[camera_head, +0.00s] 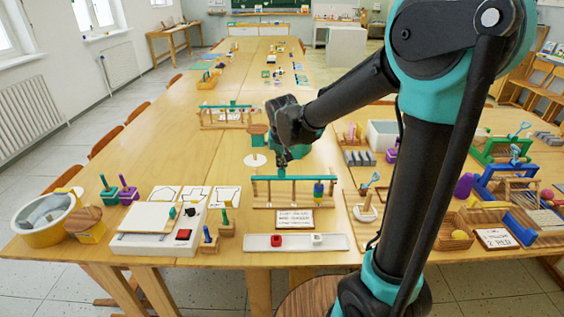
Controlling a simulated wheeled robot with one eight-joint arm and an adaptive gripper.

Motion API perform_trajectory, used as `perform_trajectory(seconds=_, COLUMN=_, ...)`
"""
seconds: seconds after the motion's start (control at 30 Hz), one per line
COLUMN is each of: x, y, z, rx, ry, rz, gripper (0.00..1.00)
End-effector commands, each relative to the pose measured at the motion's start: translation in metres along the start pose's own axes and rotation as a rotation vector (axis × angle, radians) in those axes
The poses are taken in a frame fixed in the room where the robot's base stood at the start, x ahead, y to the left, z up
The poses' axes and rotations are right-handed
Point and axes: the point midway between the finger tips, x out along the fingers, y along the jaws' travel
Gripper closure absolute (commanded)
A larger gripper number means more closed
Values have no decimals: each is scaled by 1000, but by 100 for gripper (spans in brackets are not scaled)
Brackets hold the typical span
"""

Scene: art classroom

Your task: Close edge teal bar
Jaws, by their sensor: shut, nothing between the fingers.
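A teal bar (308,178) runs across the top of a low wooden frame (262,203) near the front middle of the table. Several upright posts stand under the bar, and a blue and yellow piece (318,190) sits at its right end. My gripper (283,163) points down at the bar's left half. It is shut and empty, with its tip just above or behind the bar; I cannot tell whether it touches. A second, similar frame with a teal bar (226,107) stands farther back.
A sign (294,220) and a white tray (340,242) with red and white blocks lie in front of the frame. A white box (155,232) with a red button stands left. My arm hides part of the right side.

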Motion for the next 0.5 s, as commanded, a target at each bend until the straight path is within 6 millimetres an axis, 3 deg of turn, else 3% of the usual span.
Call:
perform_trajectory(seconds=0.33, x=-3, y=0, z=8, rx=-1, ry=-15, rz=-1, gripper=100)
perform_trajectory(seconds=0.5, x=-22, y=0, z=8, rx=-2, ry=-15, rz=-2, gripper=100)
